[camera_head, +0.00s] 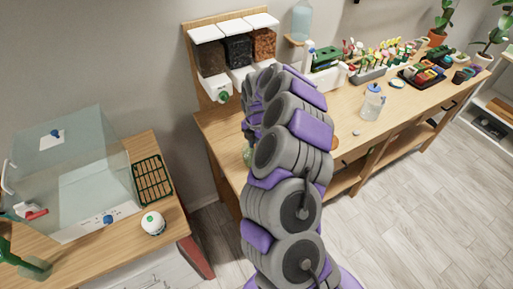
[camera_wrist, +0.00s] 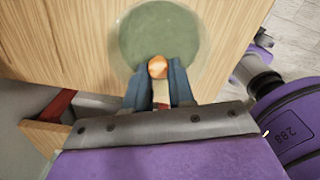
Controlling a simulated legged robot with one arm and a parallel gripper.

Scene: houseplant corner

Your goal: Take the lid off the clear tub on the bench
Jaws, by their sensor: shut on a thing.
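The clear tub (camera_wrist: 203,32) stands on the wooden bench in the wrist view, seen from above as a pale see-through rim around a round green area (camera_wrist: 150,32). I cannot tell whether the green is the lid or what lies under it. My gripper (camera_wrist: 158,75) has its two blue fingers shut on the round orange-brown knob (camera_wrist: 157,66) over the near part of the tub. I cannot tell whether the lid touches the rim. In the head view my arm hides most of the tub; a greenish bit (camera_head: 247,155) shows at its left.
A dispenser rack (camera_head: 238,50) stands behind the tub. Right of my arm are a spray bottle (camera_head: 309,55), a blue-topped jug (camera_head: 372,101) and a tool tray (camera_head: 368,74). A clear case (camera_head: 75,165) stands on the left table. The bench front right of my arm is mostly clear.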

